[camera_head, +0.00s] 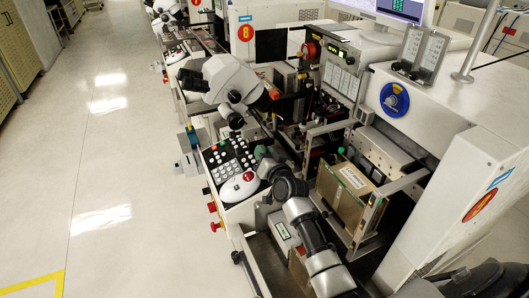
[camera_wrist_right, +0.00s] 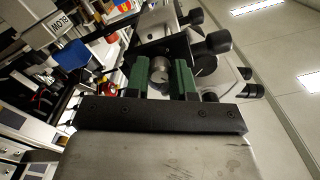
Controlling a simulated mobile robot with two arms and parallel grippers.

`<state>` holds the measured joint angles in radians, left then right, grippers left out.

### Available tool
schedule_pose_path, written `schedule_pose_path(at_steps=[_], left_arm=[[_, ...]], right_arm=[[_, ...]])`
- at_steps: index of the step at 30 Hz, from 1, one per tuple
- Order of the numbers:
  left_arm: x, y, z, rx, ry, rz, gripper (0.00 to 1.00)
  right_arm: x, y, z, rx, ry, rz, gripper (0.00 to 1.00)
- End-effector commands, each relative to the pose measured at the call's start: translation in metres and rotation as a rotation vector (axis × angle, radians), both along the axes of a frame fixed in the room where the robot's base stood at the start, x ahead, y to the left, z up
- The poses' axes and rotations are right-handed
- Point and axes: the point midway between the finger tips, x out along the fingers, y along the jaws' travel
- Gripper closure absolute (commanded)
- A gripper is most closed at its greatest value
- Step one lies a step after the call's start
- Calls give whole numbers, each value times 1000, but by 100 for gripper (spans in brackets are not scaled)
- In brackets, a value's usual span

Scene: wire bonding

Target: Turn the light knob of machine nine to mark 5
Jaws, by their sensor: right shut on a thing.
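My right gripper (camera_head: 262,153) reaches in from the lower right to the front of the machine, just below the microscope (camera_head: 232,82). In the right wrist view its two green fingers (camera_wrist_right: 160,66) are shut on a round grey knob (camera_wrist_right: 159,75), one finger on each side. The knob's marks are too small to read. In the head view the knob is hidden behind the gripper and my arm. A red oval number sign (camera_head: 478,205) on the near machine is seen at a steep angle. My left gripper is not in view.
A keypad (camera_head: 228,153) and a white mouse-shaped control with a red button (camera_head: 238,187) lie close beside the gripper. A blue dial (camera_head: 395,98) is on the machine's white side. Machine eight (camera_head: 245,32) stands behind. The floor (camera_head: 110,160) at left is clear.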

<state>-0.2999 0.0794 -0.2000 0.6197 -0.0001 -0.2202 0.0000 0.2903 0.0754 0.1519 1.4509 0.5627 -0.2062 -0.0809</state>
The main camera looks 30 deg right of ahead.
Motion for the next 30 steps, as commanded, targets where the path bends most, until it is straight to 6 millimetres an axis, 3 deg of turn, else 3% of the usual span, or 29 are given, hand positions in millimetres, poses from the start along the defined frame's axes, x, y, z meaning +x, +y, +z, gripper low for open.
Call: schedule_pose_path(at_steps=[15,30], left_arm=[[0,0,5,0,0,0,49],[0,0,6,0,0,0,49]], right_arm=[[0,1,0,409,-22,0,100],[0,1,0,538,-29,1,100]])
